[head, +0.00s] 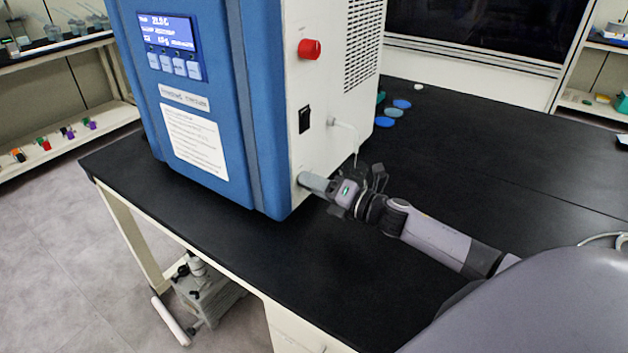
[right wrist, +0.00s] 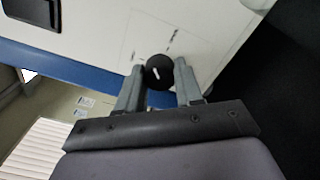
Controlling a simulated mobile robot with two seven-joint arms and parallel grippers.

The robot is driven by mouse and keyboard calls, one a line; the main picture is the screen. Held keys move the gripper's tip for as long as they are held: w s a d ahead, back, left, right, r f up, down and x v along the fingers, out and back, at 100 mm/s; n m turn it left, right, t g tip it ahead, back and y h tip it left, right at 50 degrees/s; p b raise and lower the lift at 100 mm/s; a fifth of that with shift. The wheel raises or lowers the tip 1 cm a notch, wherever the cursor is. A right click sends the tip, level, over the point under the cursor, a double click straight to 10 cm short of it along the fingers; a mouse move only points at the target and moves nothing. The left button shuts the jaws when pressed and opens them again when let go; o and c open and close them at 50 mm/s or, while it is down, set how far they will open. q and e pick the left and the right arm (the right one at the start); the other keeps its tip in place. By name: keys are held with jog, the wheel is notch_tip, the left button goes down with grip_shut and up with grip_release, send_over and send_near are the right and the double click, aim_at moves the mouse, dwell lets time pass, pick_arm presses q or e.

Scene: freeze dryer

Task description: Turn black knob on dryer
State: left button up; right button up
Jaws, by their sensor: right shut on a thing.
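The freeze dryer (head: 209,112) is a blue and white box on the black table. Its black knob (right wrist: 158,72) has a white pointer mark and sits low on the white side panel. In the right wrist view my right gripper (right wrist: 158,78) has one finger on each side of the knob and is shut on it. In the head view the right gripper (head: 306,181) reaches the panel's lower front corner and hides the knob. My left gripper is not in view.
Blue discs (head: 392,112) lie on the table behind. The table right of the dryer is mostly clear.

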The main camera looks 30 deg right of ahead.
jog(key=shift+m+p, duration=1.45)
jog(key=shift+m, duration=2.75)
jog(key=o, duration=1)
jog(key=shift+o, duration=0.2)
jog(key=v, duration=0.7)
jog(key=shift+b, duration=0.3)
jog(key=shift+s, duration=0.1)
